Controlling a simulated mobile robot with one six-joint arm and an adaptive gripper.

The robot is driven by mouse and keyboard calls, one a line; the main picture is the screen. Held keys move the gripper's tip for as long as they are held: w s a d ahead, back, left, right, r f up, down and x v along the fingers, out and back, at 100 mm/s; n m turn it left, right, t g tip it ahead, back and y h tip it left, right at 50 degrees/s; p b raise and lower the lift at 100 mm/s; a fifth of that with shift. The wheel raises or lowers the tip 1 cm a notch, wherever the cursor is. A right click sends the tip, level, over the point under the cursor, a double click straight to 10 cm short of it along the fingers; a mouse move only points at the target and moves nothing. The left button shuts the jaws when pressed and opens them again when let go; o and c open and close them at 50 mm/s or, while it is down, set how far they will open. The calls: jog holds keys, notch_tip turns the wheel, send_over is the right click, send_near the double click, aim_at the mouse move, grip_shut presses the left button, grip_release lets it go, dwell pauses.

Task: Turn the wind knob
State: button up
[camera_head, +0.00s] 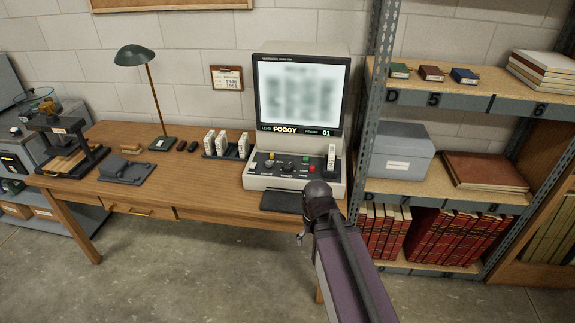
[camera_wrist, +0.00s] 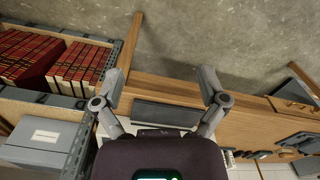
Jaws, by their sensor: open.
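The console (camera_head: 300,110) stands on the wooden desk, its lit screen blurred above a strip reading FOGGY. Its sloping control panel carries several knobs and buttons: a yellow-topped control (camera_head: 270,156), a dark knob (camera_head: 287,167), and green and red buttons. The labels are too small to read, so I cannot tell which is the wind knob. My gripper (camera_wrist: 162,76) is open and empty in the wrist view, its two fingers spread wide above a dark pad (camera_wrist: 167,116) at the desk's front. In the head view, my arm's end is in front of the console's lower right corner, apart from the knobs.
A metal shelf (camera_head: 460,100) with boxes and red books stands close on the right. A rack of white cards (camera_head: 228,146), a green lamp (camera_head: 135,56) and a small press (camera_head: 65,143) occupy the desk to the left. The floor in front is clear.

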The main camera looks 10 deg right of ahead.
aim_at(287, 164)
jog(key=w+r+n+p, duration=0.2)
jog(key=w+n, duration=0.1)
jog(key=w, duration=1.2)
jog(key=w+r+n+p, duration=0.3)
jog(key=w, duration=1.2)
jog(key=w+r+n+p, duration=0.3)
jog(key=w+n, duration=0.1)
jog(key=w, duration=1.1)
jog(key=shift+w+a, duration=0.15)
jog(key=shift+a, duration=0.05)
jog(key=shift+f, duration=0.2)
notch_tip(287, 164, down, 13)
jog(key=b, duration=1.4)
jog(key=shift+f, duration=0.2)
jog(key=c, duration=1.1)
jog(key=shift+a, duration=0.2)
jog(key=shift+d, duration=0.2)
